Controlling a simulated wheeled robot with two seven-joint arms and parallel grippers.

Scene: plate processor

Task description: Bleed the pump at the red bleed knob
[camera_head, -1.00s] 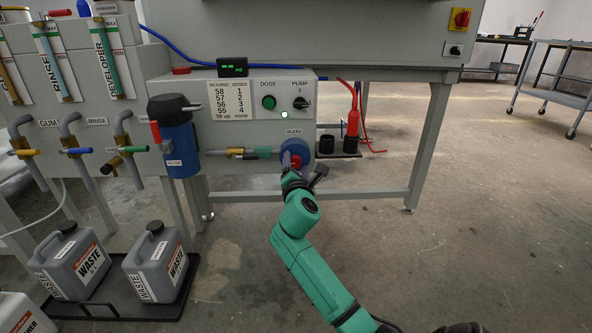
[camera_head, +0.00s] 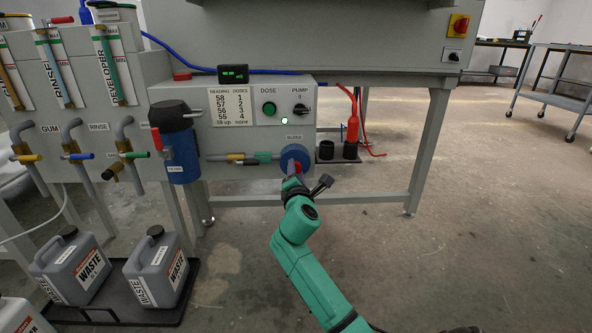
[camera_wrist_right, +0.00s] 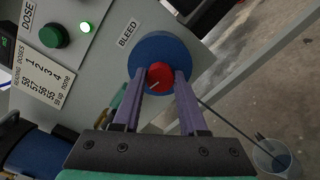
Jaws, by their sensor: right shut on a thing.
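The red bleed knob (camera_wrist_right: 159,75) sits at the centre of the blue round pump head (camera_wrist_right: 146,52), under the BLEED label, in the right wrist view. My right gripper (camera_wrist_right: 160,82) has its two fingers on either side of the red knob and is shut on it. In the head view the blue pump head (camera_head: 291,153) is on the panel's lower right, and the red knob (camera_head: 298,168) is mostly hidden by my right gripper (camera_head: 296,178). A pale mark shows on the knob's face. My left gripper is not in view.
The panel has a green DOSE button (camera_head: 269,108), a PUMP switch (camera_head: 300,109) and a lit green lamp (camera_head: 284,121). A blue filter (camera_head: 179,155) stands left. Waste canisters (camera_head: 75,266) stand on a floor tray.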

